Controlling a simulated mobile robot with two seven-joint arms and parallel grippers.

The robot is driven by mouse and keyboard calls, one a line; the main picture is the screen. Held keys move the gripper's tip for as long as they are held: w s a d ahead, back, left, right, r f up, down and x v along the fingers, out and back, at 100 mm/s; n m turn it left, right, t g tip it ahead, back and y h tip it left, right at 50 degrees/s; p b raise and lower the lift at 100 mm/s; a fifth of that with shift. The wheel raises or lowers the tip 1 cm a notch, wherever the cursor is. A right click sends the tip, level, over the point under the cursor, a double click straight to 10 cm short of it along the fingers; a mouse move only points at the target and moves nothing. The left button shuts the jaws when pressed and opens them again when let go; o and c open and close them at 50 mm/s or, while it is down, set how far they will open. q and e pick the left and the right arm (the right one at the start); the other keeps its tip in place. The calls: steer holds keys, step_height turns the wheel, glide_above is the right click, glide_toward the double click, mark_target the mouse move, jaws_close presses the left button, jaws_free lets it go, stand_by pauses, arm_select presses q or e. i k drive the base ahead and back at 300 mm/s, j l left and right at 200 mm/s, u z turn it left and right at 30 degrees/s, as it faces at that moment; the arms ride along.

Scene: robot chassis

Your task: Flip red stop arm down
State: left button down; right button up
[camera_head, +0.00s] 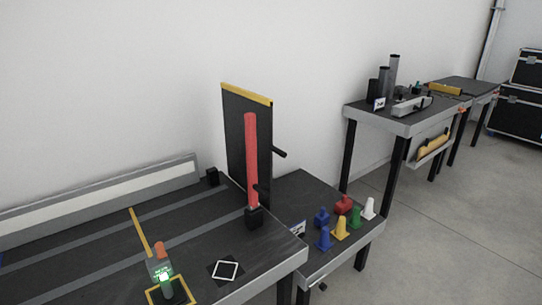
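The red stop arm (251,160) stands upright on a small black base (254,217) near the right end of the dark table (195,235). A small dark knob or handle sticks out to the right near its lower end. A tall black panel (236,135) with a yellow top edge stands just behind it. Neither of my grippers shows in this view.
A grey and green device (161,272) with an orange top stands in a yellow square at the front. A white square outline (226,270) marks the table. A lower table (315,256) at the right holds coloured cones and blocks. Grey cylinders (394,78) stand farther back.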

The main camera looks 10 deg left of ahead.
mark_target(250, 121)
steer(key=i+l, duration=0.3)
steer(key=i, duration=0.2)
steer(key=i+l, duration=0.35)
steer(key=i, duration=0.15)
steer(key=z, duration=0.05)
